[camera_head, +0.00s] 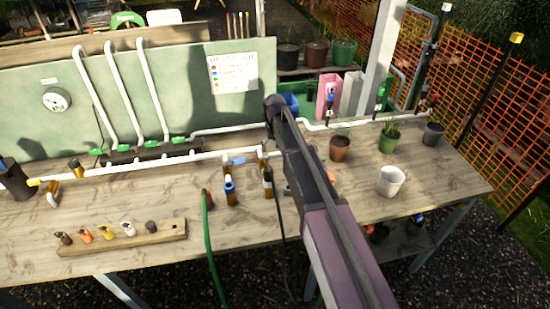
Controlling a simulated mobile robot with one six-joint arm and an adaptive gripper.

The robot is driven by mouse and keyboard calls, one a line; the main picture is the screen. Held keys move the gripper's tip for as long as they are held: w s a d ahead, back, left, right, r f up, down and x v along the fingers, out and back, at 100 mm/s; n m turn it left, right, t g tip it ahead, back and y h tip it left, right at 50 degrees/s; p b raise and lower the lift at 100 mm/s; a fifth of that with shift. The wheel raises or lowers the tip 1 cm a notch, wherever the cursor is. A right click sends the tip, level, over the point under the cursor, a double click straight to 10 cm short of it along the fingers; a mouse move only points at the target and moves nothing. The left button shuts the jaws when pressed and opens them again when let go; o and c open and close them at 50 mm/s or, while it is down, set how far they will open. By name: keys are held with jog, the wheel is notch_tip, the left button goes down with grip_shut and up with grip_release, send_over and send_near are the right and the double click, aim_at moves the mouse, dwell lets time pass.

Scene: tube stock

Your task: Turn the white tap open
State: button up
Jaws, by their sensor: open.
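A small white-topped piece (127,228) sits in a wooden rack (165,240) at the front left of the bench, between a yellow one and a dark one. It looks like a tap or tap handle, but it is too small to tell its setting. No other clearly white tap shows among the white pipes. My arm rises from the lower right and bends at a dark joint near the middle. My gripper does not show clearly; it seems hidden behind my arm.
White pipes with green fittings (178,139) run along the back panel (150,80). A blue tap (229,187) and a green hose (207,240) stand at the front middle. A white pot (390,181) and a brown pot (340,148) stand right of my arm.

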aim_at(271, 156)
jog(key=shift+f+b, duration=1.1)
jog(key=shift+f, duration=0.25)
jog(key=c, duration=1.2)
